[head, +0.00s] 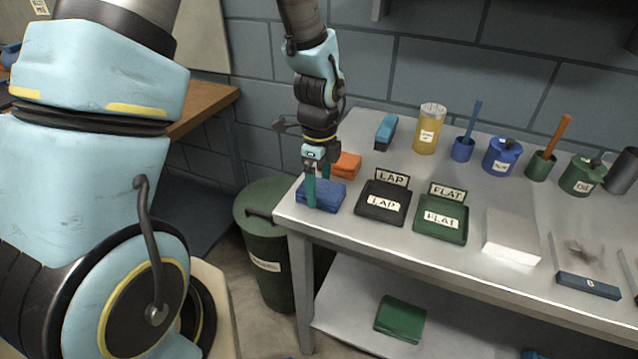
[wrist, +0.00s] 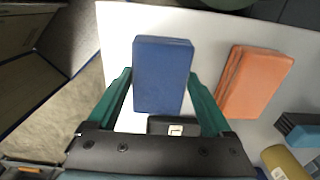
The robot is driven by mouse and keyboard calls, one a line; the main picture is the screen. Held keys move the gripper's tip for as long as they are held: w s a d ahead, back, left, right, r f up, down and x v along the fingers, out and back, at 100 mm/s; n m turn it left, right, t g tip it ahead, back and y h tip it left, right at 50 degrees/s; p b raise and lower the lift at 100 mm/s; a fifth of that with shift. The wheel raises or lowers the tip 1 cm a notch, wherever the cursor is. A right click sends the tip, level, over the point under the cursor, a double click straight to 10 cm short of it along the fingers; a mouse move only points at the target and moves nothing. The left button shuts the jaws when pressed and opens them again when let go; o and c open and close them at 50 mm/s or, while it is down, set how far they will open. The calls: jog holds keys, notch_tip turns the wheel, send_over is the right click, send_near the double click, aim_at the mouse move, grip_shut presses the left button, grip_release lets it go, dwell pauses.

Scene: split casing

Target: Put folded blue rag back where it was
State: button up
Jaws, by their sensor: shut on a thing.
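The folded blue rag (head: 328,194) is at the left front corner of the grey table, beside the black LAP tray. My gripper (head: 318,196) points down over it with its green fingers on either side, shut on the rag. In the wrist view the rag (wrist: 162,75) lies between the two fingertips (wrist: 160,88). It is at the level of the tabletop or very near it; I cannot tell whether it touches. A folded orange rag (head: 347,164) lies just behind it and shows in the wrist view (wrist: 254,83) to the right, apart from the blue one.
The black LAP tray (head: 371,212) and green FLAT tray (head: 430,231) stand to the right. A blue-topped block (head: 386,130) and a yellow canister (head: 428,130) stand behind. A dark green bin (head: 262,240) is left of the table. A green folded cloth (head: 401,318) lies on the lower shelf.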

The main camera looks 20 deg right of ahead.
aim_at(319, 187)
jog(key=o, duration=1)
jog(key=shift+f, duration=0.1)
jog(key=shift+c, duration=0.2)
notch_tip(319, 187, up, 12)
jog(key=b, duration=0.3)
jog(key=w+a+f+n+t, duration=0.1)
jog(key=a+n, duration=2.4)
jog(key=shift+f+n+t+p, duration=0.3)
jog(key=shift+f, duration=0.1)
jog(key=shift+a, duration=0.1)
